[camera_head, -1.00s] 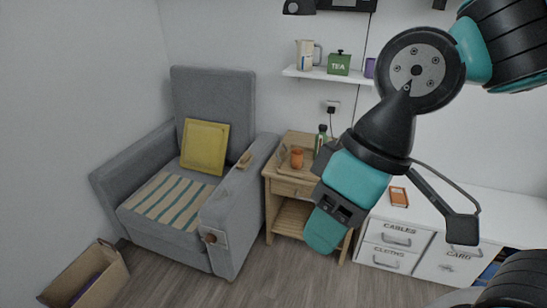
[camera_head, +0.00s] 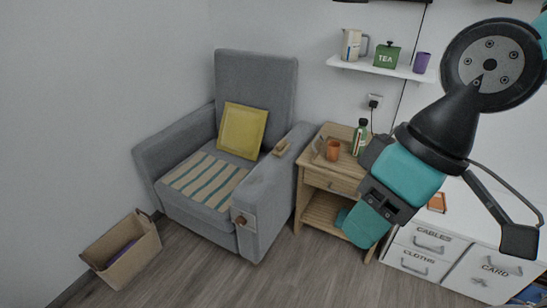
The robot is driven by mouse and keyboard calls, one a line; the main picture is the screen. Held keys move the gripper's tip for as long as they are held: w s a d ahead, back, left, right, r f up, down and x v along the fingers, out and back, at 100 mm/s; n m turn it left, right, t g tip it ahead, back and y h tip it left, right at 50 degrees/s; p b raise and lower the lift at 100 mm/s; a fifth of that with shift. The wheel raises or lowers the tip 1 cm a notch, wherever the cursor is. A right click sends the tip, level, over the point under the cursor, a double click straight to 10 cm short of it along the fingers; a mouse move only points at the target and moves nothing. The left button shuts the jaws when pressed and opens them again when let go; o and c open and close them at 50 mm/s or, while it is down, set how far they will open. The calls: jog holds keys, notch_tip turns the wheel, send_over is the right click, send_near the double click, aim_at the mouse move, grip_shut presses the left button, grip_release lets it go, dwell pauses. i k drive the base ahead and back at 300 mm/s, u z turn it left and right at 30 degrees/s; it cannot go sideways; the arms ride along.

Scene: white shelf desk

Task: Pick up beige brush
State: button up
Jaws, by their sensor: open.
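The beige brush (camera_head: 281,147) appears as a small beige, elongated object lying on top of the right armrest of the grey armchair (camera_head: 258,85). My gripper (camera_head: 354,224) is teal and black, hangs in front of the small wooden side table and points down. It is open, with no object visible in it, though its far side is partly hidden. It is to the right of the brush in the picture and well apart from it.
The wooden side table (camera_head: 330,182) bears an orange cup (camera_head: 333,151) and a green bottle (camera_head: 360,137). White drawers (camera_head: 428,240) stand to the right. Floor in front of the chair is clear.

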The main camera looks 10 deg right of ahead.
aim_at(282, 146)
jog(key=z, duration=0.5)
jog(key=i, duration=1.35)
jog(key=u, duration=0.55)
jog(key=i, duration=0.7)
jog(key=u, duration=0.55)
